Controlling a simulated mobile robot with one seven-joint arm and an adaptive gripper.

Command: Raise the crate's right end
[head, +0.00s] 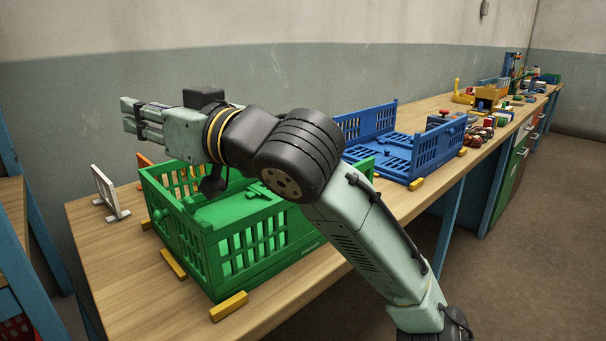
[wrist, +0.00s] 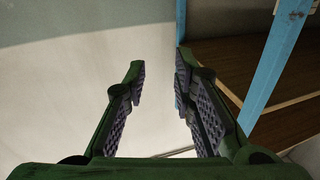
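A green crate (head: 208,264) stands on the wooden bench below my arm. Its slotted walls stand at the left and near sides, and a green panel (head: 228,208) with a small knob lies low inside. My arm hides much of its right part. A blue crate (head: 345,153) stands further right, with slotted walls up at the back and right and a slotted panel lying flat inside. My gripper (head: 130,118) is above the green crate's left part, pointing left, clear of both crates. In the wrist view my gripper (wrist: 158,82) is open with nothing between its fingers.
Yellow blocks (head: 229,306) sit on the bench beside the green crate. A white stand (head: 108,195) and an orange piece (head: 145,160) are at the left. Several small parts (head: 481,130) lie beyond the blue crate. A blue-framed shelf (wrist: 272,65) stands at the left.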

